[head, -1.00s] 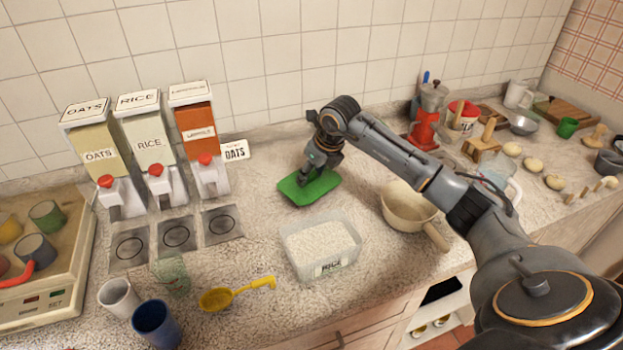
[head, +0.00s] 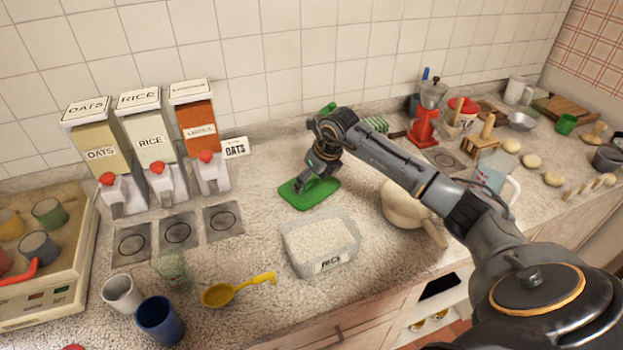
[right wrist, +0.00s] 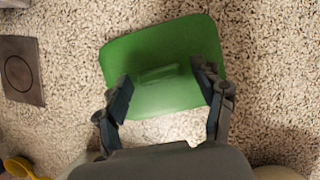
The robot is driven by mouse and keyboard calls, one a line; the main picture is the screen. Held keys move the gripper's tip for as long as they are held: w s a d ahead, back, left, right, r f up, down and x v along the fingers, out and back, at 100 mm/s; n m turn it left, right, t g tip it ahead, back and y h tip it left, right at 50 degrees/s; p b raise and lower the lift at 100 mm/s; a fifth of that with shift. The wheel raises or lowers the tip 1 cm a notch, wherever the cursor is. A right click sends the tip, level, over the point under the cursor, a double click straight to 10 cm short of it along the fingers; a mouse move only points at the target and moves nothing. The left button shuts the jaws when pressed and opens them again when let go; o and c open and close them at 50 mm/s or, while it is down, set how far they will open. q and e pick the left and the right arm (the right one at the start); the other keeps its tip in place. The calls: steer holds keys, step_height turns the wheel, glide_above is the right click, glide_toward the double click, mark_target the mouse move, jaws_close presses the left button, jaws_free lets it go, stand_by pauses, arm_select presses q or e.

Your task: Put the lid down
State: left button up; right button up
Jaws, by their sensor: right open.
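The flat green lid (head: 325,190) lies on the speckled counter behind the clear rice container (head: 322,262). In the right wrist view the lid (right wrist: 182,50) has a low raised grip (right wrist: 158,74) in its middle. My right gripper (head: 303,184) is low over the lid. In the right wrist view its two fingers (right wrist: 160,88) are spread wide on either side of the raised grip, apart from it. The container is open at the top and full of white rice. My left gripper is not in view.
Three dispensers (head: 148,145) stand at the back left. A yellow scoop (head: 225,294), a blue cup (head: 158,322) and a white cup (head: 122,294) are at the front left. A cream pan (head: 402,208) is right of the container, partly behind my arm. Counter left of the lid is clear.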

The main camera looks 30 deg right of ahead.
steer(key=shift+r, duration=0.3)
steer(key=shift+s+r, duration=0.1)
steer(key=shift+r, duration=0.2)
steer(key=b+v, duration=0.2)
steer(key=v, duration=0.9)
steer(key=shift+s, duration=0.1)
